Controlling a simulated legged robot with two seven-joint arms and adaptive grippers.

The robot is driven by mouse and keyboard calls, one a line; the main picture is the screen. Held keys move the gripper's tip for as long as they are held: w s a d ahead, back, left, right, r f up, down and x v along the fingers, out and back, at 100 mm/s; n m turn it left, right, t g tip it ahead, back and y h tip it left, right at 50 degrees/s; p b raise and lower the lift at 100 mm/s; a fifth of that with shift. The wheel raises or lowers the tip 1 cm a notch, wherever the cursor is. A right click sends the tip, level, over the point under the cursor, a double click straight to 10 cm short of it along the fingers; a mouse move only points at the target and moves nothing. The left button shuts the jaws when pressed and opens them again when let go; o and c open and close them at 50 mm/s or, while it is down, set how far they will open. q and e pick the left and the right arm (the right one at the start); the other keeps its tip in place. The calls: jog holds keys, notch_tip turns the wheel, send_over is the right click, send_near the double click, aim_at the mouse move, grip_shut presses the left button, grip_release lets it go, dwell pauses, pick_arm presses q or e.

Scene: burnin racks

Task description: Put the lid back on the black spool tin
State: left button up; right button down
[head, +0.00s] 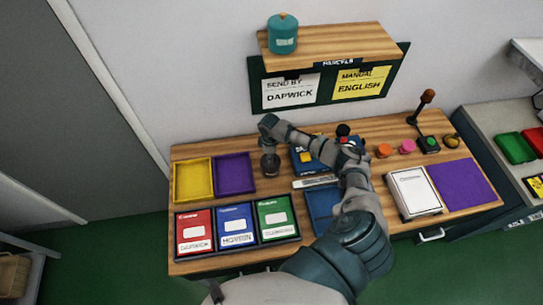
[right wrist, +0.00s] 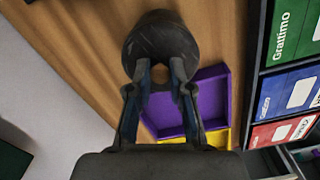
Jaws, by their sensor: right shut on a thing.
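The black spool tin (head: 269,166) stands on the wooden table, right of the purple tray. My right gripper (head: 268,143) is directly above it, pointing down. In the right wrist view, my right gripper (right wrist: 160,72) is shut on the lid, with a small brownish part showing between the fingertips. A dark round body (right wrist: 160,40) lies just beyond the fingers; I cannot tell where lid ends and tin begins. The gripper hides the tin's top, so I cannot tell whether lid and tin touch. My left gripper is not in view.
The purple tray (head: 250,189) and yellow tray (head: 176,181) lie left of the tin. A black rack (head: 237,242) with red, blue and green cases is in front. A blue box (head: 299,164) stands close right. A teal tin (head: 283,35) sits on the shelf above.

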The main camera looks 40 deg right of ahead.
jog(key=shift+d+p, duration=0.1)
jog(key=shift+p, duration=0.3)
dwell(0.5)
jog(key=c, duration=0.5)
grip_release()
jog(key=shift+r+p, duration=0.9)
jog(key=shift+r, duration=2.6)
